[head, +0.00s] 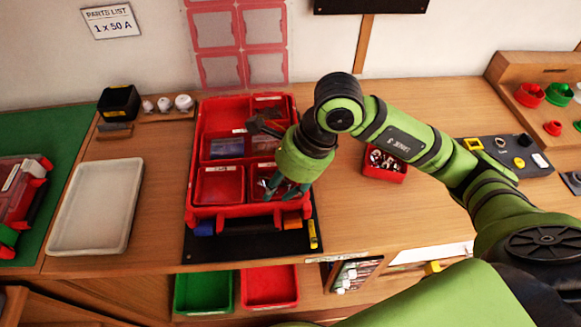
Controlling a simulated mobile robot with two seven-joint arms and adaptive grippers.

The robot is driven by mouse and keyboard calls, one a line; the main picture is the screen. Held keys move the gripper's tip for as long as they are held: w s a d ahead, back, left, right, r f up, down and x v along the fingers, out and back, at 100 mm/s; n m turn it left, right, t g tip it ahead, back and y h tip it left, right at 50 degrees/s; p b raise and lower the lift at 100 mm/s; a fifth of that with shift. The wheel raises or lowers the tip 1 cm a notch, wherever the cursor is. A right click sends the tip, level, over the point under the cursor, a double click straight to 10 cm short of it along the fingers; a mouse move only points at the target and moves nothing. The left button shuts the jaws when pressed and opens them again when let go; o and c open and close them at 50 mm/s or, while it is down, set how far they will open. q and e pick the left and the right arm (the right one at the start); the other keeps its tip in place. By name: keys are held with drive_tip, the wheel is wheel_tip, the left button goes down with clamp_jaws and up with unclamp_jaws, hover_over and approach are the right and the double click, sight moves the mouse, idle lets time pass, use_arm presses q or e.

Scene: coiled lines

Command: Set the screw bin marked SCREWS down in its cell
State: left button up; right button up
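My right gripper (286,192) reaches down over the front right cell of the red organiser case (207,212). Its two fingers look spread apart. A red bin (262,183) with a pale label strip and small greyish contents shows in that cell, partly hidden by the fingers. Its label is too small to read, so I cannot confirm that it is the SCREWS bin. I cannot tell whether it rests fully on the cell floor or whether the fingers touch it. Another small red bin (387,176) with metal parts stands on the table to the right. My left gripper is out of view.
The case stands on a black mat (240,246). A pale tray (96,205) lies to the left, and a black parts board (510,157) to the right. Green (204,292) and red (270,287) trays sit below the table's front edge. Table between case and board is mostly clear.

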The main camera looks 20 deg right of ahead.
drive_tip(key=v, duration=1.1)
drive_tip(key=shift+s, duration=0.1)
